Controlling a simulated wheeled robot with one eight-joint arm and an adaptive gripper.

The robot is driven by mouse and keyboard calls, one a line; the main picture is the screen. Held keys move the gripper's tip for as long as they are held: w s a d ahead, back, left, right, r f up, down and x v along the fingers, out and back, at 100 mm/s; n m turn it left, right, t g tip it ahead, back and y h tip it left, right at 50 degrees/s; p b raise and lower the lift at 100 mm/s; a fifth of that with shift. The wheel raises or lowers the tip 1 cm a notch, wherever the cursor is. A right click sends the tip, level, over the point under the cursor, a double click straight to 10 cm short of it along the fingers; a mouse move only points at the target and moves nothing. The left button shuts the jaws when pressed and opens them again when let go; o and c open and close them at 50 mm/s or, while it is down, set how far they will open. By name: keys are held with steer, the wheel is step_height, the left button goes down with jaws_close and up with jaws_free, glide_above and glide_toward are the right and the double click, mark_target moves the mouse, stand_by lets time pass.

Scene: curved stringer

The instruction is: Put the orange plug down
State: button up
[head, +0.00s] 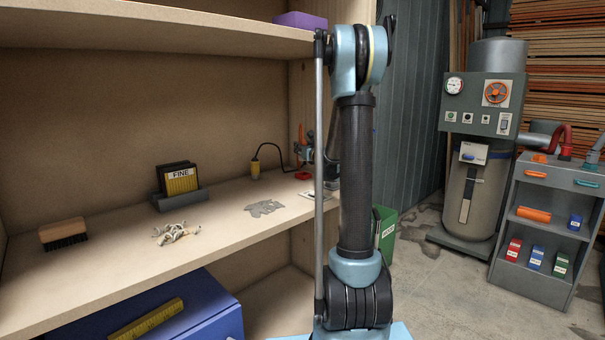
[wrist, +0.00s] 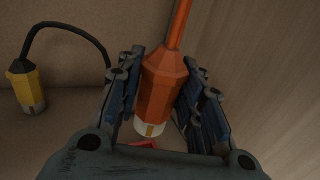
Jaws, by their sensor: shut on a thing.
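My gripper (wrist: 165,75) is shut on the orange plug (wrist: 164,82), with one finger on each side of its body. The plug has a pale tip pointing toward the bottom of the wrist view and an orange cable running up out of the picture. In the head view the orange plug (head: 301,134) shows as a small orange shape above the right end of the shelf. My gripper there is partly hidden behind my own arm. Part of a red thing (wrist: 143,143) shows just below the plug's tip; whether they touch is unclear.
A yellow plug (head: 255,168) with a black cable stands left of my gripper. The shelf (head: 110,255) also bears a brush (head: 62,235), a "FINE" block holder (head: 179,185), pale pegs (head: 176,233) and flat grey pieces (head: 264,208). A cabinet wall (wrist: 275,90) rises close on the right.

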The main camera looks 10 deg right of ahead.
steer(key=shift+d+f, duration=0.2)
steer(key=shift+f, duration=3.85)
steer(key=shift+f, duration=0.1)
steer(key=o, duration=1.1)
steer(key=shift+s, duration=0.1)
steer(key=v, duration=1.2)
steer(key=shift+a, duration=0.1)
